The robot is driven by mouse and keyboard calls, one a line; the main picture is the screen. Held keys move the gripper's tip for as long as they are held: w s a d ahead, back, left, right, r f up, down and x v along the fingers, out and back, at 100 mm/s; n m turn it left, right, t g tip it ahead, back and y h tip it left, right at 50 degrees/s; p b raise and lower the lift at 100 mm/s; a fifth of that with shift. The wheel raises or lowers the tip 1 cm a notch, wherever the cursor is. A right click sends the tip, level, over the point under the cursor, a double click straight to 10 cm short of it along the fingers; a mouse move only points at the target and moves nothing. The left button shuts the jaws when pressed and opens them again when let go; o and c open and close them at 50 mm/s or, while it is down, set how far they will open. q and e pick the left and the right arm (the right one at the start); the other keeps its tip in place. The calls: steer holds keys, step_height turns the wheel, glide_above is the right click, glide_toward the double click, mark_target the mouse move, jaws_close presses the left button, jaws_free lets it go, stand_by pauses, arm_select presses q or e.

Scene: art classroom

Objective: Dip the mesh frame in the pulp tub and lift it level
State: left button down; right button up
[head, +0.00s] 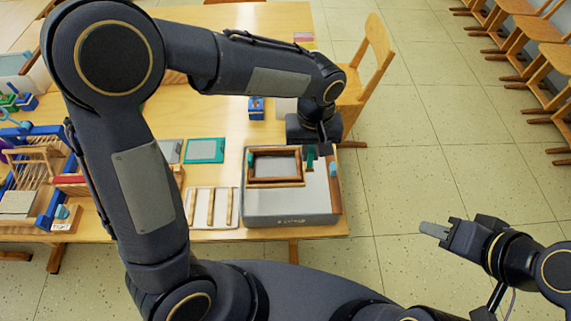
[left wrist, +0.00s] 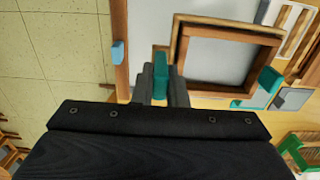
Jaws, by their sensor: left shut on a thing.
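The mesh frame (head: 275,182) is a brown wooden rectangle with grey mesh and teal grips. It looks about level at the back left of the pulp tub (head: 290,219), over its pale pulp. I cannot tell whether it touches the pulp. My left gripper (head: 318,150) is shut on the frame's right-hand teal grip. The left wrist view shows that grip (left wrist: 161,66) between the fingers and the frame (left wrist: 228,32) beside them. My right gripper (head: 435,230) is away to the right over the floor, with nothing visible in it; its finger gap is unclear.
A white board with wooden bars (head: 211,208) lies left of the tub. A teal-edged screen (head: 205,150) lies behind it. A blue rack (head: 45,205) stands at far left. A wooden chair (head: 368,75) is behind the table's right edge.

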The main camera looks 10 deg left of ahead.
arm_select(q)
steer(key=shift+w+d+f+b, duration=0.2)
steer(key=shift+w+f+b, duration=0.15)
steer(key=shift+f+b, duration=1.5)
steer(key=shift+w+d+f+b, duration=0.25)
steer(key=shift+f+b, duration=0.95)
steer(key=shift+f, duration=1.2)
steer(key=shift+w+d+f+b, duration=0.15)
steer(key=shift+w+f+b, duration=0.25)
steer(key=shift+f+b, duration=1.45)
steer(key=shift+p, duration=0.45)
step_height(320, 180, up, 7)
steer(key=p, duration=0.5)
steer(key=shift+f, duration=0.15)
step_height(320, 180, up, 5)
steer(key=p, duration=0.3)
steer(key=shift+p, duration=0.4)
